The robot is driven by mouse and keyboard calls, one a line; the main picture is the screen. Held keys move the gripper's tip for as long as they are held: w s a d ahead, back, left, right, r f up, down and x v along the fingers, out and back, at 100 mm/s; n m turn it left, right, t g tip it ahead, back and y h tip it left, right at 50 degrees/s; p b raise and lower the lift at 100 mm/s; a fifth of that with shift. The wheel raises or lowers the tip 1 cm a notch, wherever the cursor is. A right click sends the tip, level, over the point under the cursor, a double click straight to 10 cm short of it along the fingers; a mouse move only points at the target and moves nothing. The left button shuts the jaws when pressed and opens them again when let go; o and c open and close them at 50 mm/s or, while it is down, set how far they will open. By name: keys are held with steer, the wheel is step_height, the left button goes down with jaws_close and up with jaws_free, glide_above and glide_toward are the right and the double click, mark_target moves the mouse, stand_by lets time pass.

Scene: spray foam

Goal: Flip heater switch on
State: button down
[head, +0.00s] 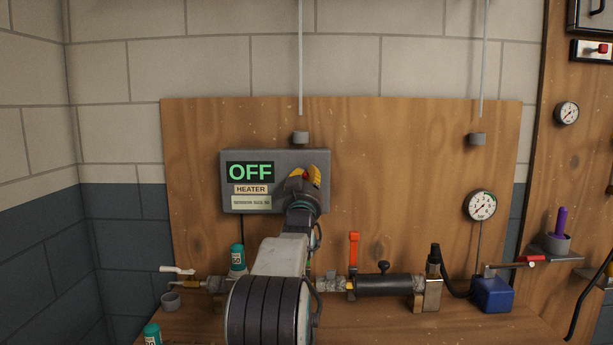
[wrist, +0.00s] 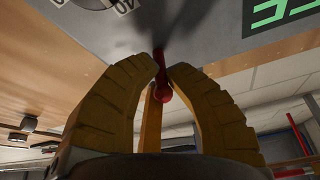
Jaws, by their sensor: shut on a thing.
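The heater box (head: 235,200) is a grey panel on the plywood backboard, with a green "OFF" display (head: 250,173) and a "HEATER" label. In the head view my gripper (head: 306,174) is at the right part of the box, and its yellow fingers hide most of the switch. A bit of the red switch lever (head: 305,175) shows between them. In the wrist view the red lever (wrist: 161,78) with a ball end sits between my fingertips (wrist: 163,62), which are closed around it close to the grey panel face. Part of the green display (wrist: 280,12) shows at upper right.
Below the box, pipework runs along the bench with an orange-handled valve (head: 354,252), a dark cylinder (head: 385,285) and a blue box (head: 492,294). A teal bottle (head: 237,257) stands left of my arm. A pressure gauge (head: 480,206) hangs at right.

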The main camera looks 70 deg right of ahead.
steer(key=shift+r+y+p, duration=0.6)
steer(key=shift+r+p, duration=0.15)
steer(key=shift+p, duration=0.45)
steer(key=y+p, duration=0.1)
steer(key=p, duration=0.1)
steer(key=y+p, duration=0.1)
steer(key=p, duration=0.1)
steer(key=shift+w+r, duration=0.1)
steer(key=shift+r, duration=0.3)
steer(key=shift+d+n+g+y+p, duration=0.15)
steer(key=shift+n+g+y+p, duration=0.15)
steer(key=shift+y+p, duration=0.7)
steer(key=shift+f, duration=0.15)
steer(key=c, duration=1.2)
jaws_free()
steer(key=shift+w+f, duration=0.1)
steer(key=shift+o, duration=0.2)
steer(key=f+v, duration=0.1)
steer(key=v, duration=1.1)
steer(key=shift+r, duration=0.3)
